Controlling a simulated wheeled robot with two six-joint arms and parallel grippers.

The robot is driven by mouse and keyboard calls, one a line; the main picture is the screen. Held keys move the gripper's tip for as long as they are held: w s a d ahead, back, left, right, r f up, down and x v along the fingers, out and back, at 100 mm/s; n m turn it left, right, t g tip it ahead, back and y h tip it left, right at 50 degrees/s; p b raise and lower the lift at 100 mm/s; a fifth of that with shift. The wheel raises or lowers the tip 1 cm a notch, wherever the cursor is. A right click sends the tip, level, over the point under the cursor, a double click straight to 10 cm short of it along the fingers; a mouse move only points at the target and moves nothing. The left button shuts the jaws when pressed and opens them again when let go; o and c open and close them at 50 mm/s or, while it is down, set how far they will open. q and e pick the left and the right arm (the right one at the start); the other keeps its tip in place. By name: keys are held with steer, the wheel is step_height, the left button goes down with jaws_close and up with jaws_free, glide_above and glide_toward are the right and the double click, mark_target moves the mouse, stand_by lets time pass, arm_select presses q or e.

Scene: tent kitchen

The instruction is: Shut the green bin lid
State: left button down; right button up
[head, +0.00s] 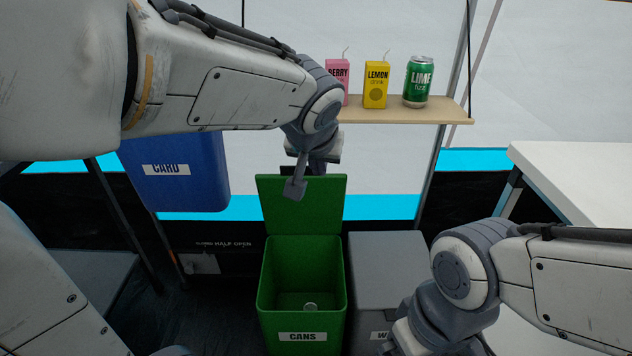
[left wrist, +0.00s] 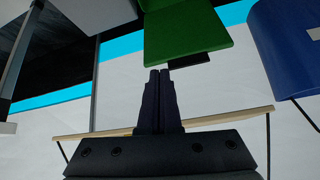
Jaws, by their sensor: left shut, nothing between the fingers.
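The green bin (head: 302,262) stands on the floor with its mouth open, labelled CANS. Its green lid (head: 325,205) stands up at the bin's back edge, and in the left wrist view the lid (left wrist: 188,35) lies just beyond my fingertips. A dark strip (left wrist: 190,62) shows along the lid's edge there. My left gripper (head: 295,188) is shut and empty, at the lid's top edge and covering part of it. I cannot tell whether it touches. The fingers also show in the left wrist view (left wrist: 159,76). My right gripper's fingers are not visible.
A blue CARD bin (head: 175,175) is left of the lid, and a grey bin (head: 380,275) stands right of the green one. A wooden shelf (head: 400,112) behind holds a pink carton (head: 338,72), a yellow carton (head: 376,85) and a green can (head: 417,82). A white table (head: 590,170) is at right.

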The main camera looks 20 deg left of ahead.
arm_select(q)
steer(key=w+a+f+n+b, duration=0.1)
steer(key=w+a+f+b, duration=0.1)
steer(key=w, duration=0.2)
steer(key=w+a+f+t+y+b, duration=0.1)
steer(key=w+a+f+b, duration=0.2)
steer(key=w, duration=0.1)
steer(key=w+a+f+n+t+b, duration=0.1)
steer(key=w+a+f+b, duration=0.1)
steer(key=w+b, duration=0.1)
steer(key=shift+w+a+f+n+y, duration=0.1)
steer(key=shift+w+a+n+y, duration=0.1)
steer(key=shift+w, duration=0.25)
steer(key=shift+w+a+f+n+y, duration=0.1)
steer(key=shift+w+a, duration=0.1)
steer(key=shift+w, duration=0.2)
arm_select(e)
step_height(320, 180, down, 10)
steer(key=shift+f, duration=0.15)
